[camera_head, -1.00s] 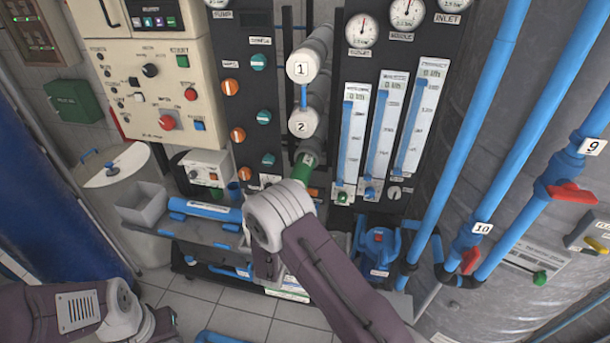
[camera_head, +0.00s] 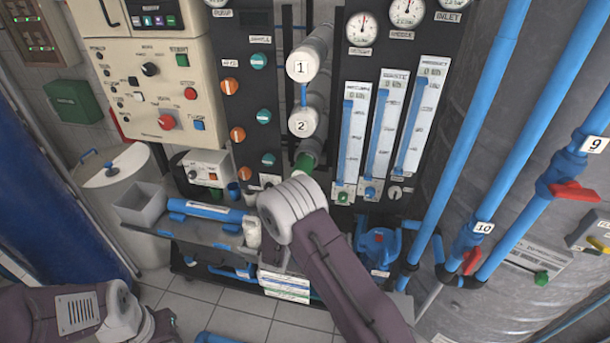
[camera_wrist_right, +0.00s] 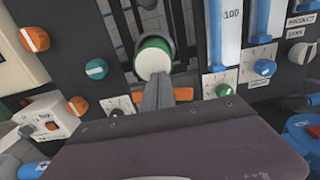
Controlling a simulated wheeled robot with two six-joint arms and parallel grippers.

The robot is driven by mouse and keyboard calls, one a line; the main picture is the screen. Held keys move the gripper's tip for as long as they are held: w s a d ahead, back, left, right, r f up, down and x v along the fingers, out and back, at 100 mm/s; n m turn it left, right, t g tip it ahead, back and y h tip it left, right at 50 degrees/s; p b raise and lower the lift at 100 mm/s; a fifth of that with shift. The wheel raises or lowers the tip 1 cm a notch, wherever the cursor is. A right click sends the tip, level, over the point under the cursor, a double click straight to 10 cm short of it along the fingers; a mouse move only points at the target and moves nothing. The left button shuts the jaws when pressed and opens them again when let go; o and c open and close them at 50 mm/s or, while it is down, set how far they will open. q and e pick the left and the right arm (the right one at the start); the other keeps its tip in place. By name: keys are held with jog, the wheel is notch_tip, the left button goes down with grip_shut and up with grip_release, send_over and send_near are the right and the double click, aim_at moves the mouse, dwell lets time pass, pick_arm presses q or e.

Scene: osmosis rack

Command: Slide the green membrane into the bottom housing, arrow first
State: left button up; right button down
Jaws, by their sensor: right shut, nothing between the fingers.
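The green membrane (camera_head: 304,164) sticks out of the bottom housing (camera_head: 311,149), the unnumbered tube below the one marked 2. In the right wrist view the membrane (camera_wrist_right: 153,58) shows a white round end face with a green rim, inside the dark mouth of the housing (camera_wrist_right: 150,18). My right gripper (camera_wrist_right: 157,82) is shut and empty, its fingertips at the lower edge of that end face. I cannot tell whether they touch it. In the head view my right wrist hides this gripper. The arrow is not visible. My left arm is at the lower left, its gripper out of view.
Housings 1 (camera_head: 302,66) and 2 (camera_head: 304,122) lie above. Flow meters (camera_head: 385,125) stand to the right and a knob panel (camera_head: 250,110) to the left. A bench (camera_head: 200,232) with a grey bin (camera_head: 141,202) and a blue tube (camera_head: 205,210) is below left.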

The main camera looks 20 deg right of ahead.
jog(key=shift+b+x, duration=0.55)
jog(key=shift+x, duration=1.45)
jog(key=v, duration=0.8)
